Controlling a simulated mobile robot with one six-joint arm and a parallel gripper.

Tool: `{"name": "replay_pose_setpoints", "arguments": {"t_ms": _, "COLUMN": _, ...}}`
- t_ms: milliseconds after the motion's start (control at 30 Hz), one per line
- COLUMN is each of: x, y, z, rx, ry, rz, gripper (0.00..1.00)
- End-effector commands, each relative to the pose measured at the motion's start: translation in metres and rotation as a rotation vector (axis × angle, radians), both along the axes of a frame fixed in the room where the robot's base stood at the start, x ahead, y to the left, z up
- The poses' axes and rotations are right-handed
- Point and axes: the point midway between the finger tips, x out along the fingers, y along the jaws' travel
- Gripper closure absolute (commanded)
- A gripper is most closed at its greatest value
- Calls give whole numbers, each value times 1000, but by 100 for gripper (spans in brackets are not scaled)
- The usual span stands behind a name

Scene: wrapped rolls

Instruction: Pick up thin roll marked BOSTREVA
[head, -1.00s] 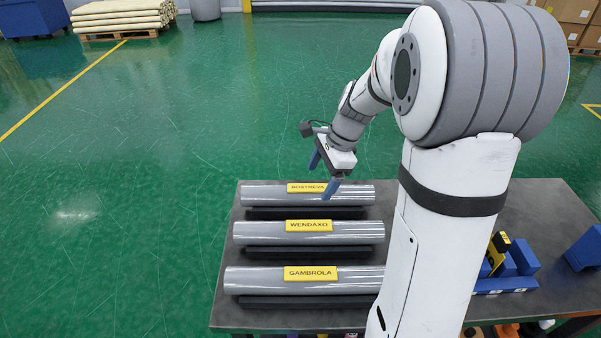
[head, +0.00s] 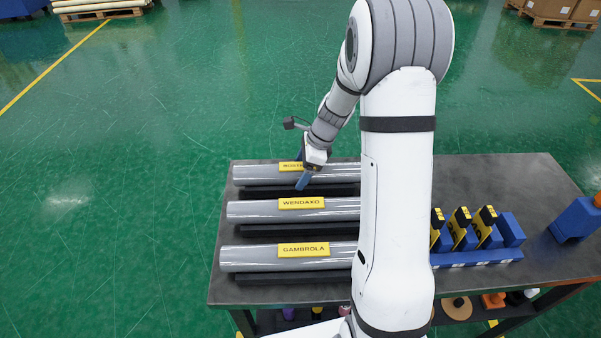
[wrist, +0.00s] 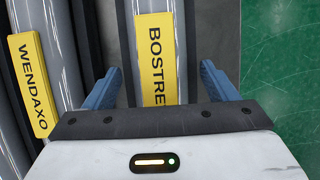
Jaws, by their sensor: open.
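The thin grey roll marked BOSTREVA (head: 258,175) lies at the back of the table on a dark rest. Its yellow label (wrist: 155,58) reads "BOSTRE" in the wrist view, the rest hidden by my gripper's body. My gripper (head: 302,172) is open above this roll. In the wrist view its blue fingers (wrist: 158,90) stand on either side of the roll, apart from it in the picture. I cannot tell how far below the fingertips the roll is. In the head view one finger partly hides the label.
The WENDAXO roll (head: 245,211) and the GAMBROLA roll (head: 240,258) lie parallel, nearer the front of the table (head: 520,180). WENDAXO also shows left of the gripper in the wrist view (wrist: 82,62). A blue rack (head: 475,258) with yellow-black items stands to the right.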

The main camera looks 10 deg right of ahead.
Motion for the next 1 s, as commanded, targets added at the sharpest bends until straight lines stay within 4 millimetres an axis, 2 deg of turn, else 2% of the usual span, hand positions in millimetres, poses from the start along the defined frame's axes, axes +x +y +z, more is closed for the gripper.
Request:
{"name": "replay_pose_setpoints", "arguments": {"t_ms": 200, "x": 0, "y": 0, "z": -1, "rx": 0, "ry": -1, "rz": 0, "gripper": 21}}
{"name": "replay_pose_setpoints", "arguments": {"t_ms": 1000, "x": 0, "y": -1, "z": 0, "rx": 0, "ry": -1, "rz": -1, "gripper": 86}}
